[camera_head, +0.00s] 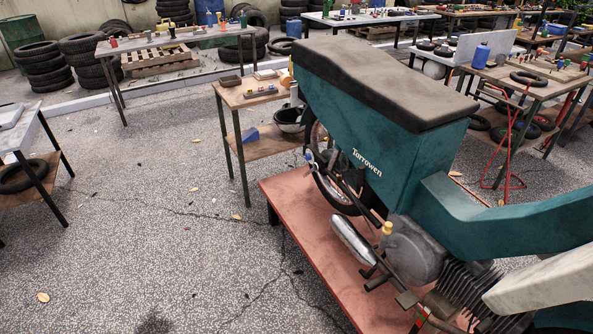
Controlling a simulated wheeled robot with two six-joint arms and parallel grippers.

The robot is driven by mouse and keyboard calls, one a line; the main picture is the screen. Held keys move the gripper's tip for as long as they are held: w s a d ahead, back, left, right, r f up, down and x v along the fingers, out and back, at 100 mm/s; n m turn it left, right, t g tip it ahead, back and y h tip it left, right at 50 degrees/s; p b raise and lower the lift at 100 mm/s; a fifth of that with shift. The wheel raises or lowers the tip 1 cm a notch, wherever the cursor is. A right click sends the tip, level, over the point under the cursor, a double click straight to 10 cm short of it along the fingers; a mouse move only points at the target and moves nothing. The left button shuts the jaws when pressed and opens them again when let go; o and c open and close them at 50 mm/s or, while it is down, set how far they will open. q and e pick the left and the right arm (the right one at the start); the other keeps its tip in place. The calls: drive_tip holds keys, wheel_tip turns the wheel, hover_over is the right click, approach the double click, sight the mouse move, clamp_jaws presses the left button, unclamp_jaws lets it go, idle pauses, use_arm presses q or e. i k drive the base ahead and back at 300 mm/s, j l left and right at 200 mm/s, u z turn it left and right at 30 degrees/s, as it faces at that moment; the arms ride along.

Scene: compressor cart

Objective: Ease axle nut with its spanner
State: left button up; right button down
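A teal motorbike (352,121) with a dark seat and the lettering "Torrowen" stands on a red-brown platform (300,222). Its rear wheel (329,186) shows partly below the tail, behind the frame and the silver exhaust (352,241). The axle area is small and crowded with parts, and I cannot pick out the axle nut. I cannot identify its spanner either. A small bench (231,93) beyond the platform bears a grey tray-like item (260,91) whose contents are too small to tell. Neither gripper shows.
A dark bowl-like item (289,121) and a blue item (250,135) sit on the bench's lower shelf. A long table (175,41) stands behind, with stacked tyres (42,66) at the back left. The speckled floor left of the platform is clear.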

sight(309, 172)
drive_tip(key=i+j, duration=0.4)
drive_tip(key=i+j+u, duration=0.1)
drive_tip(key=i+j, duration=0.3)
drive_tip(key=i, duration=0.15)
drive_tip(key=i+j+u, duration=0.1)
drive_tip(key=i+j, duration=0.25)
drive_tip(key=i, duration=0.15)
drive_tip(key=i+j, duration=0.35)
drive_tip(key=i, duration=0.15)
